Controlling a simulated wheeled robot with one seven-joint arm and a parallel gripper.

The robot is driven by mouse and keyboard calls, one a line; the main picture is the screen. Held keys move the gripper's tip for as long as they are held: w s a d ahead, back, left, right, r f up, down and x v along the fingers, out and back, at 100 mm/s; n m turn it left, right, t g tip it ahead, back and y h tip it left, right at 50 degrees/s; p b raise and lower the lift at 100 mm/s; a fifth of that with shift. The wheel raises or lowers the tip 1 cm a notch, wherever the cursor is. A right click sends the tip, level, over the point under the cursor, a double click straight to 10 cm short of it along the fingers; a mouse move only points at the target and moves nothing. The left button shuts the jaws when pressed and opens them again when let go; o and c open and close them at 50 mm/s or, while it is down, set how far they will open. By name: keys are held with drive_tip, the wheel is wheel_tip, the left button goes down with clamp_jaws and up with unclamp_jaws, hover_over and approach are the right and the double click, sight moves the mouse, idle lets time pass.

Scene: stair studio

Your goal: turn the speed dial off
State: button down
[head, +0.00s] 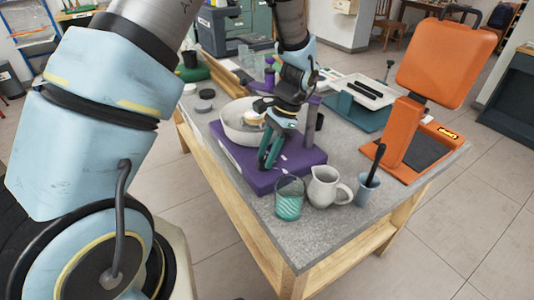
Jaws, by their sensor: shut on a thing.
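A purple machine (245,180) with a flat base sits on the grey-topped table, with a pale bowl (229,127) on it. My gripper (267,163) reaches down from above, in front of the bowl, with its green fingers at the top of the purple base. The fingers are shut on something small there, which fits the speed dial. The dial itself is hidden by the fingers, so its setting cannot be read. Small white marks show on the base just right of the fingertips.
A green-tinted glass (289,200), a white jug (325,187) and a grey-blue cup (367,190) with a dark handle in it stand close in front of the machine. An orange press-like stand (402,140) is at the right, a teal tray (358,112) behind.

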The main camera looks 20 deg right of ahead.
idle(0.4)
drive_tip(key=shift+c, duration=2.4)
unclamp_jaws()
drive_tip(key=shift+r, duration=0.1)
drive_tip(key=b+v, duration=0.2)
drive_tip(key=v, duration=0.8)
drive_tip(key=shift+r+b, duration=0.3)
drive_tip(key=shift+b, duration=0.1)
drive_tip(key=shift+w, duration=0.1)
drive_tip(key=n+h, duration=0.1)
drive_tip(key=n, duration=0.2)
hover_over(256, 160)
drive_tip(key=w+a+n+h, duration=0.2)
drive_tip(key=a+n, duration=0.2)
drive_tip(key=a, duration=0.5)
drive_tip(key=s+a+n+t+h, duration=0.1)
drive_tip(key=a+n, duration=0.3)
drive_tip(key=a, duration=0.4)
drive_tip(key=s+a+n+t, duration=0.1)
drive_tip(key=s+a+n, duration=0.2)
drive_tip(key=a, duration=0.4)
drive_tip(key=shift+s+a+r+n+h, duration=0.3)
drive_tip(key=shift+s+a+n+h, duration=0.05)
drive_tip(key=shift+a+n+h, duration=0.05)
